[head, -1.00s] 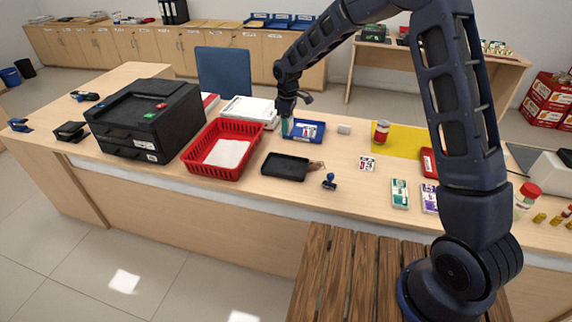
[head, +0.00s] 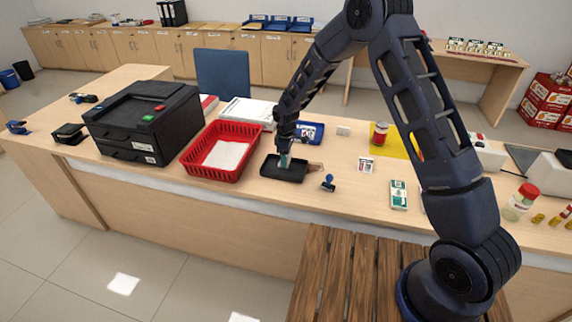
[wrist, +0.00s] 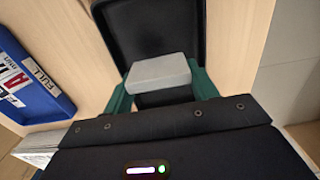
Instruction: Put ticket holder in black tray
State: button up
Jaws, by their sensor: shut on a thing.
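The black tray (head: 271,172) lies on the counter right of the red basket, and its dark inside also shows in the wrist view (wrist: 130,22). My gripper (head: 284,160) is low over the tray, pointing down. In the wrist view its green fingers are shut on a light grey block, which I take as the ticket holder (wrist: 160,73). The block is over the tray's inside and hides part of it. I cannot tell whether it touches the tray floor. In the head view the block is too small and covered to make out.
The red basket (head: 190,160) stands close at the left. The blue tray (head: 318,138) with labelled cards lies just behind and right. A blue-handled stamp (head: 328,183) is near the tray's right side. A small white block (head: 343,130) and a red-lidded jar (head: 380,133) stand farther right.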

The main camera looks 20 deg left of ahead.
jog(key=shift+f, duration=1.95)
jog(key=shift+f, duration=0.1)
jog(key=o, duration=1)
notch_tip(320, 180, up, 12)
jog(key=shift+r, duration=0.15)
